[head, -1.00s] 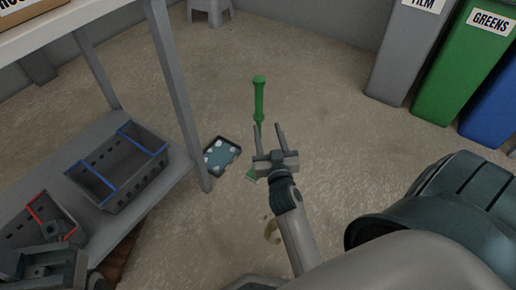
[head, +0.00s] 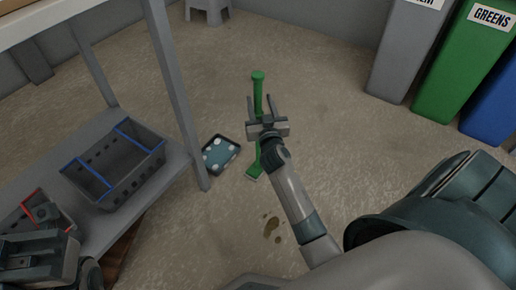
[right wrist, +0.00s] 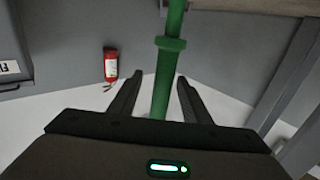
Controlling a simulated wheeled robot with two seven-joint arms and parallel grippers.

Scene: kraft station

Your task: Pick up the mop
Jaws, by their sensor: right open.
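The green mop (head: 258,82) stands roughly upright on the floor, its flat head (head: 255,172) at the bottom. Part of its handle is hidden behind my right gripper (head: 262,99) in the head view. That gripper is open, its two fingers pointing away toward the handle. In the right wrist view the green handle (right wrist: 168,68) rises between the spread open fingers (right wrist: 153,100), with a gap on both sides. Whether it is fully within the jaws in depth is hard to tell. My left gripper (head: 40,257) shows only partly at the lower left; its jaws are unclear.
Brown stains (head: 271,228) lie in front. Grey, green (head: 462,65) and blue bins stand at the far right.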

